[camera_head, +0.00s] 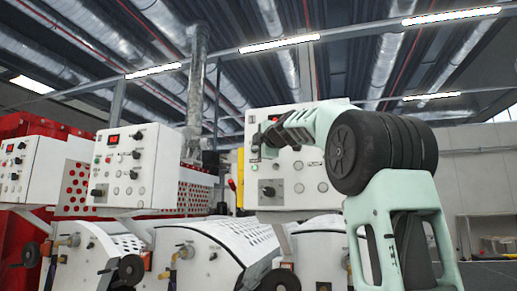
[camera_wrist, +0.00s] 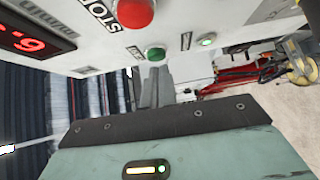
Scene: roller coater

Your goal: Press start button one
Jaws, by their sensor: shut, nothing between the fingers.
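A green button (camera_wrist: 155,54) sits on a white control panel (camera_wrist: 90,55), below a red button (camera_wrist: 136,12) with a STOP label beside it. A small lit green lamp or button (camera_wrist: 207,42) is to the right; the small labels are hard to read. My gripper (camera_wrist: 156,72) is shut and empty, its fingertips close to the green button. I cannot tell whether they touch it. In the head view my gripper (camera_head: 260,141) is at the upper left of the right-hand control box (camera_head: 300,203), and my arm hides part of that panel.
Two more white control boxes (camera_head: 137,166) (camera_head: 17,170) stand to the left, above white machine housings (camera_head: 207,252). A red digital display (camera_wrist: 22,38) is on the panel in the wrist view. Red machinery and cables (camera_wrist: 235,82) lie to its right.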

